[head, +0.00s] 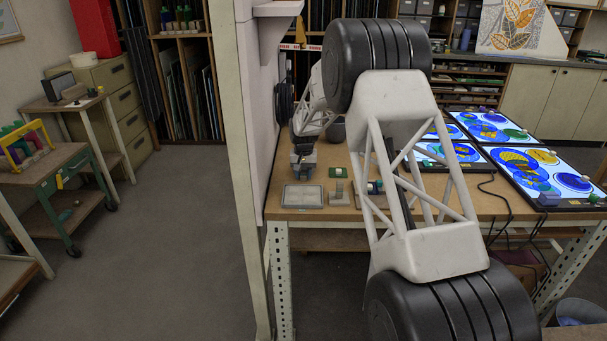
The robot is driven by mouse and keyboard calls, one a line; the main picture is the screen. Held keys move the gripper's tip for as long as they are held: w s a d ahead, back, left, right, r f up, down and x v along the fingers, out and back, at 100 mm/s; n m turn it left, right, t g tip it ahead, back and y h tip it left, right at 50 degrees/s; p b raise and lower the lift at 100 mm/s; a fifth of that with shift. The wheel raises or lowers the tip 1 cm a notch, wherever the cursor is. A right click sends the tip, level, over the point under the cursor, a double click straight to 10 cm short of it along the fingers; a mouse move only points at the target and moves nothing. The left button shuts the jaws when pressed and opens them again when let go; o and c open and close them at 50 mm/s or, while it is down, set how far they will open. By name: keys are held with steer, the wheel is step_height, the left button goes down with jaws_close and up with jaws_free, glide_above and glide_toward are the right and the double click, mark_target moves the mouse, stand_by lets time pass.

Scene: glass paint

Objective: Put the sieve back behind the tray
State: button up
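A shallow grey tray (303,197) lies at the front left corner of the wooden workbench. My gripper (303,166) points down just behind the tray, over or at a small grey piece. Its fingers are too small and dark to tell whether they are open or shut, or whether they hold anything. I cannot clearly make out the sieve; it may be hidden by my gripper or arm. A dark round vessel (337,131) stands farther back, partly covered by my arm.
A green block (339,172) and a small grey stand (338,193) are right of the tray. Lit panels with blue glass patterns (550,172) fill the bench's right side, with cables (497,205) at the front. A pale wall post (245,150) borders the bench's left.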

steer(key=o, duration=0.3)
steer(key=shift+o, duration=0.2)
steer(key=shift+r, duration=0.1)
steer(key=shift+r, duration=3.8)
steer(key=shift+r, duration=0.1)
